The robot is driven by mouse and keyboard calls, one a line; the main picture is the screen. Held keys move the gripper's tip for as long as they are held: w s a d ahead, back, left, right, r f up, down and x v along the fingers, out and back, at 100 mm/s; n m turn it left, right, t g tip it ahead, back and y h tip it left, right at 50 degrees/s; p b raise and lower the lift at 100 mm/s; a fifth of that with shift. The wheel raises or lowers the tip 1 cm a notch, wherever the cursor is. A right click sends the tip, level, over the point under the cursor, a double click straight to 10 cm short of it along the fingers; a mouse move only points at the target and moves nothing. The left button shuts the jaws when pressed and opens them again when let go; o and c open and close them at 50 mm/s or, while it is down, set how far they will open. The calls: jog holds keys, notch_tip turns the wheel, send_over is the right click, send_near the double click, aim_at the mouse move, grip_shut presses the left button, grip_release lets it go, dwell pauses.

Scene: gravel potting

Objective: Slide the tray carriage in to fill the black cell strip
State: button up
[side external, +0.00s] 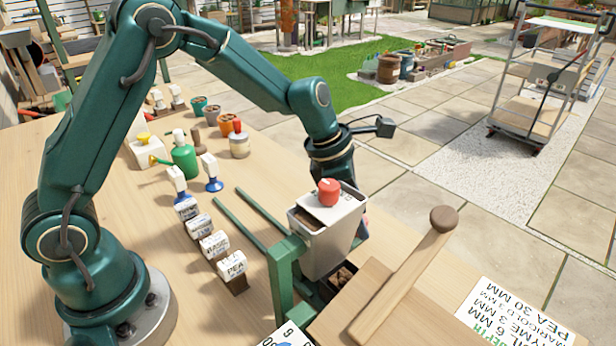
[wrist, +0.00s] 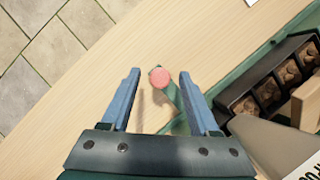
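In the wrist view, the black cell strip (wrist: 238,105) lies at the right along a green edge (wrist: 215,78), with brown lumpy matter in its cells. A pink-red round knob (wrist: 160,77) on a green bar (wrist: 172,98), seemingly the carriage handle, lies between and slightly beyond my gripper's fingertips (wrist: 158,76). My gripper is open, with no visible contact. In the side view, the strip (side external: 343,276) shows partly below the grey hopper (side external: 327,245), which has a red knob (side external: 328,191) on top. The hopper hides my fingers there.
Green rails (side external: 252,215) run along the table left of the hopper. A wooden board with a round-headed rod (side external: 405,275) is at front right. Bare table surrounds the knob in the wrist view.

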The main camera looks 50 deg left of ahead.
jog(key=shift+r, duration=0.1)
jog(key=v, duration=0.5)
dwell(0.3)
jog(key=shift+w+d+f+m+g+h, duration=0.15)
jog(key=shift+w+d+f+m+g, duration=0.1)
jog(key=shift+f+m, duration=0.55)
jog(key=shift+w+d+f+m+g+h, duration=0.15)
jog(key=shift+w+f+m+g, duration=0.15)
jog(key=shift+f+m, duration=0.5)
jog(key=shift+w+d+f+m+g+h, duration=0.1)
jog(key=shift+w+d+f+m+g, duration=0.15)
jog(key=shift+f+m, duration=0.55)
